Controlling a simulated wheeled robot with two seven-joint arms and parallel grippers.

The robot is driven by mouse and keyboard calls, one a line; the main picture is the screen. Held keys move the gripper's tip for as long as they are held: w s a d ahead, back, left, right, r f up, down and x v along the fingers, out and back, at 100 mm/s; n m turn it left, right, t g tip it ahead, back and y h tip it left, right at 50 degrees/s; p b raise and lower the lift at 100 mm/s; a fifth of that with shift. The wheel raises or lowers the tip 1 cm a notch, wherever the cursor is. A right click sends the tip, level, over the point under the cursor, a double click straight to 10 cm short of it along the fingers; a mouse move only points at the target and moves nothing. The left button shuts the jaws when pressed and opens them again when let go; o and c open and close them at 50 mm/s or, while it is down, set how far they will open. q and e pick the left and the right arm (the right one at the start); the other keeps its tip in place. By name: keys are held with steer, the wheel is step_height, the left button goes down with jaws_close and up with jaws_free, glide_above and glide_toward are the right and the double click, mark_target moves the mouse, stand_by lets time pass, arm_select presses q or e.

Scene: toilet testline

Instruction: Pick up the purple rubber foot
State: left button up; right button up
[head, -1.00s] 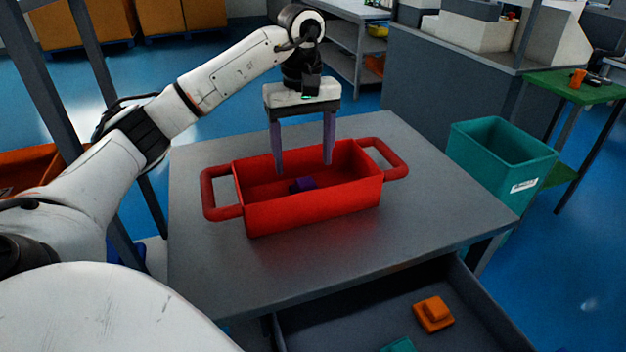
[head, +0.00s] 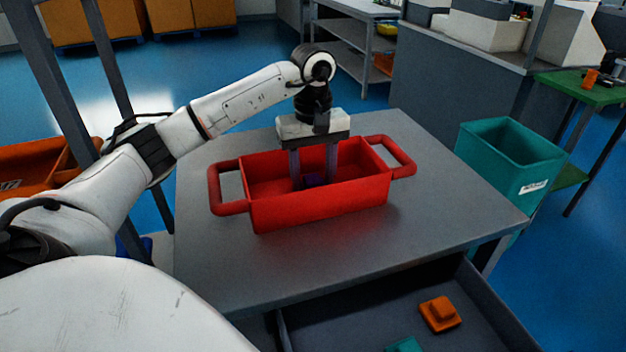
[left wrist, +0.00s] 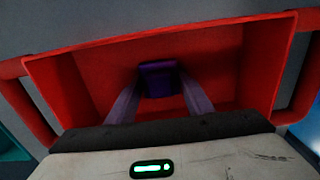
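The purple rubber foot (head: 314,180) is inside the red box (head: 320,206), low down between the fingers of my left gripper (head: 313,184). In the left wrist view the foot (left wrist: 158,80) sits between the two fingertips (left wrist: 160,88), which appear to press on its two sides. My left gripper points straight down into the box and is shut on the foot. The fingertips' lower ends are hidden behind the box's front wall in the head view. My right gripper is not in view.
The red box has a handle at each end and stands on a grey table (head: 430,220). An open drawer (head: 380,318) below holds an orange part (head: 440,314) and a teal part (head: 404,345). A teal bin (head: 510,160) stands to the right.

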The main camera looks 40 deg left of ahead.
arm_select(q)
steer(key=c, duration=0.5)
steer(key=shift+r, duration=0.1)
